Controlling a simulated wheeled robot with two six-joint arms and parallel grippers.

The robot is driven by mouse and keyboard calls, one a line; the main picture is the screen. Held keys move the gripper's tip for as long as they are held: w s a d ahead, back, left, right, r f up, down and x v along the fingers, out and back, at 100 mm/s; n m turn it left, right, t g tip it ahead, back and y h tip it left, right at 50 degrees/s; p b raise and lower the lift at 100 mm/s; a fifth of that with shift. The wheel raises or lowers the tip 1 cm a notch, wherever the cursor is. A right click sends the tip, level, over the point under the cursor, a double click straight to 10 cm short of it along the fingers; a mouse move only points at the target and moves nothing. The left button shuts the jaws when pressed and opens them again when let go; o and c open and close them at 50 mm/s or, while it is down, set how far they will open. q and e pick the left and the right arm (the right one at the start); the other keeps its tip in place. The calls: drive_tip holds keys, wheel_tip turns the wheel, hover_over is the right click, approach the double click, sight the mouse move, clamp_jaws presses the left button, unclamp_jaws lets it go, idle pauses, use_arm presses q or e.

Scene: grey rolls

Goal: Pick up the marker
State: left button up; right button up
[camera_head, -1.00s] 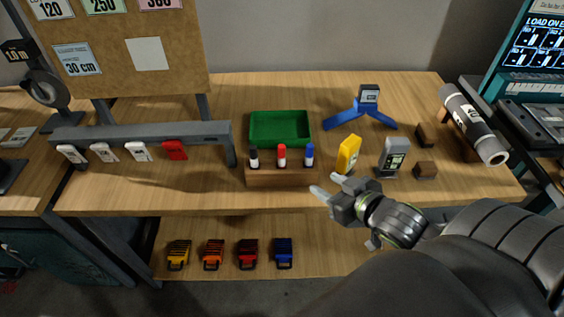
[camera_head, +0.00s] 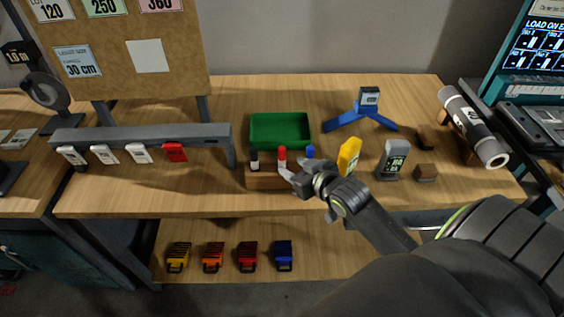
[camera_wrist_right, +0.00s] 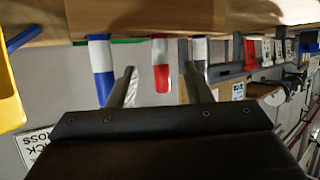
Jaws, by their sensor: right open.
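Three markers stand in a wooden block (camera_head: 262,181) on the bench: a black-capped one (camera_head: 254,160), a red-capped one (camera_head: 282,155) and a blue-capped one (camera_head: 310,151). My right gripper (camera_head: 289,169) is open and empty, in front of the block near the red marker, hiding part of the block. In the right wrist view, which looks upside down, the red marker (camera_wrist_right: 161,75) shows between the two fingers, beyond them. The blue marker (camera_wrist_right: 101,72) is left of the fingers. The black marker (camera_wrist_right: 200,50) is partly behind the right finger. My left gripper is not in view.
A green tray (camera_head: 280,117) lies behind the block. A yellow device (camera_head: 349,156) and a grey meter (camera_head: 392,160) stand close on the right. A grey rail (camera_head: 140,135) with hanging tags is left. A blue stand (camera_head: 362,112) is behind. Open bench lies front left.

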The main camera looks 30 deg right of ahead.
sight(284, 161)
drive_tip(key=shift+p+x, duration=0.3)
drive_tip(key=shift+x, duration=2.05)
drive_tip(key=shift+a+r, duration=0.1)
drive_tip(key=shift+r, duration=0.1)
drive_tip(key=shift+c, duration=0.2)
clamp_jaws()
